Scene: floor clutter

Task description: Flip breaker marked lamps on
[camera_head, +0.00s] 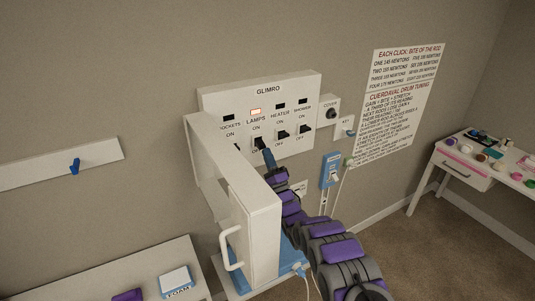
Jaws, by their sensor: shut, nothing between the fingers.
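The white GLIMRO breaker panel (312,88) is on the wall. Its breaker marked LAMPS (259,142) is a dark switch with ON above and OFF below; I cannot tell its lever position for certain. The LAMPS indicator window (255,112) is pale with a red outline, while the HEATER (280,106) and SHOWER (302,101) windows are dark. My gripper (267,153) is shut and empty, its tip just below and right of the LAMPS breaker. Whether it touches is unclear. The SOCKETS breaker (237,148) is partly hidden.
A COVER knob box (330,109), a KEY tag (346,126) and a blue switch unit (331,171) are to the right. A cluttered desk (463,172) stands far right.

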